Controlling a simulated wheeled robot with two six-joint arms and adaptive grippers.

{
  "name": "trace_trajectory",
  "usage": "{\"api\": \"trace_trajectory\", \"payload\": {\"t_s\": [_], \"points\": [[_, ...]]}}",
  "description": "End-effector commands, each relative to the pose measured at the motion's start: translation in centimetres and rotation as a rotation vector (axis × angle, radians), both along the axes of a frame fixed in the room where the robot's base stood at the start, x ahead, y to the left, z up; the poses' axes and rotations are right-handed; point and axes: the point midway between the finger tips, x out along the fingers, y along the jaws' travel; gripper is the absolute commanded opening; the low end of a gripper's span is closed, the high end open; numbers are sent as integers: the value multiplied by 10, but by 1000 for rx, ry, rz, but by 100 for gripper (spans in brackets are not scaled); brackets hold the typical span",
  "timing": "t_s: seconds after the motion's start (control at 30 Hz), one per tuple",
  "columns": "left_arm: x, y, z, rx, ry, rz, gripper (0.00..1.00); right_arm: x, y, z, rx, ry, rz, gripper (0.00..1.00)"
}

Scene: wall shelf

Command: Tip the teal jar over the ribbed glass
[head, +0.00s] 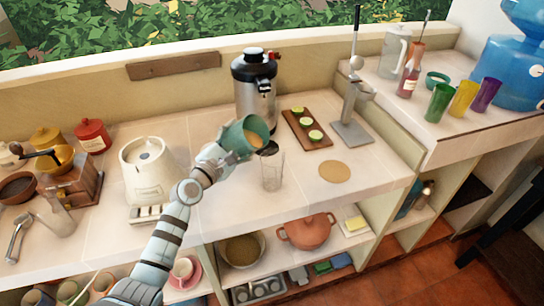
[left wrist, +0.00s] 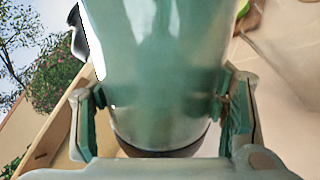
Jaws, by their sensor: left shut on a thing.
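My left gripper (head: 222,153) is shut on the teal jar (head: 246,133) and holds it above the counter. The jar is tilted, with its mouth facing right and toward me, and tan contents show inside. In the left wrist view the jar (left wrist: 155,70) fills the middle, between the two fingers (left wrist: 160,115). The clear ribbed glass (head: 272,176) stands upright on the counter, just below and right of the jar's mouth. A small dark shape lies between the jar and the glass rim; I cannot tell what it is. My right gripper is not in view.
A black and steel urn (head: 255,82) stands behind the jar. A board with cut limes (head: 303,142), a cork coaster (head: 334,172) and a metal stand (head: 352,130) are to the right. The counter in front of the glass is clear.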

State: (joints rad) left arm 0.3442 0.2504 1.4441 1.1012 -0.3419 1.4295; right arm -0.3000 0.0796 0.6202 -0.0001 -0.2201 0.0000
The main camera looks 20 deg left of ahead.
Motion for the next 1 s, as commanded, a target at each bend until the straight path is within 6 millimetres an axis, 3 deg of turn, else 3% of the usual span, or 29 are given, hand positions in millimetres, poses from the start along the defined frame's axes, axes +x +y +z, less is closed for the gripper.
{"api": "trace_trajectory", "payload": {"t_s": [1.0], "points": [[1, 0, 13, 134, -34, 0, 22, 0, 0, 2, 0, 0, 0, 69]]}}
